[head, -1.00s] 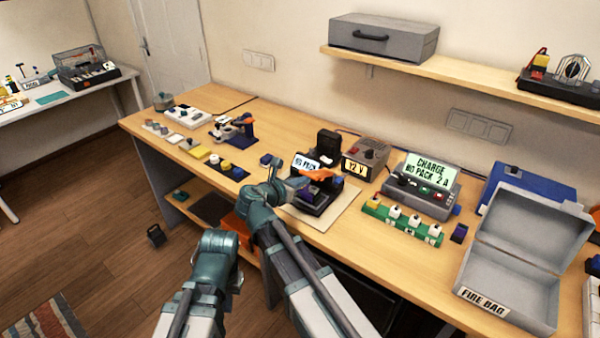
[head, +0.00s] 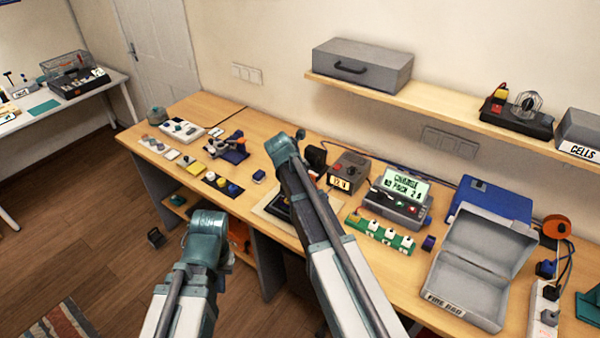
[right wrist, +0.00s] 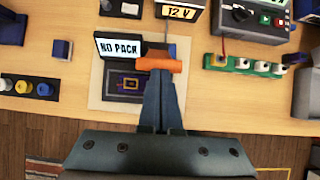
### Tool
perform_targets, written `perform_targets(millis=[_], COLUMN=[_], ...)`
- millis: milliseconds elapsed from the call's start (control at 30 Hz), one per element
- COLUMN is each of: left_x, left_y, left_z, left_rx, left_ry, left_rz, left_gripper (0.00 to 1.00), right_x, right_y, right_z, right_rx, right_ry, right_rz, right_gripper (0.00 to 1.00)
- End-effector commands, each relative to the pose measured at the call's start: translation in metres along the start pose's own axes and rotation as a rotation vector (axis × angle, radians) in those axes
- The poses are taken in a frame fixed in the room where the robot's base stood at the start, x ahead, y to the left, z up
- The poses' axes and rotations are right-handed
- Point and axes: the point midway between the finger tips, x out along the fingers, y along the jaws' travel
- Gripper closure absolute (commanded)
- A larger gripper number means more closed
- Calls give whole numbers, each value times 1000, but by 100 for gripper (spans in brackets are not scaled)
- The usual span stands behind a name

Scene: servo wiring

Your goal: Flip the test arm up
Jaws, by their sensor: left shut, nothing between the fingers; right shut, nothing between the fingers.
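The test stand shows in the right wrist view as a dark base (right wrist: 125,84) on a pale mat (right wrist: 97,102), with a "NO PACK" display (right wrist: 119,47). An orange bar (right wrist: 156,64), apparently the test arm's handle, lies crosswise at the stand's right side. My right gripper (right wrist: 160,75) is shut and empty, its tips at or just below the bar; I cannot tell whether they touch. In the head view my right arm hides most of the stand. My left gripper (head: 229,261) is mostly hidden behind its own wrist, low in front of the bench and away from the stand.
A "12 V" supply (head: 347,175), a charger (head: 400,197) and a green strip with plugs (head: 380,235) stand right of the test stand. An open grey fire bag box (head: 470,275) is farther right. Switches and small parts (head: 222,184) lie to the left.

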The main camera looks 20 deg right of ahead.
Motion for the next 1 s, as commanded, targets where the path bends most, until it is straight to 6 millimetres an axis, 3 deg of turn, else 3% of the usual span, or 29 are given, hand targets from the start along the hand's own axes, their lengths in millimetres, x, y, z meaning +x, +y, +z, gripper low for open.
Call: perform_targets(millis=[1000], left_x=[-14], left_y=[-1], left_z=[1], left_rx=[-3], left_ry=[0], left_rz=[1], left_gripper=[100], right_x=[-14], right_y=[-1], right_z=[4], right_rx=[0], right_ry=[-3], right_rz=[0], right_gripper=[100])
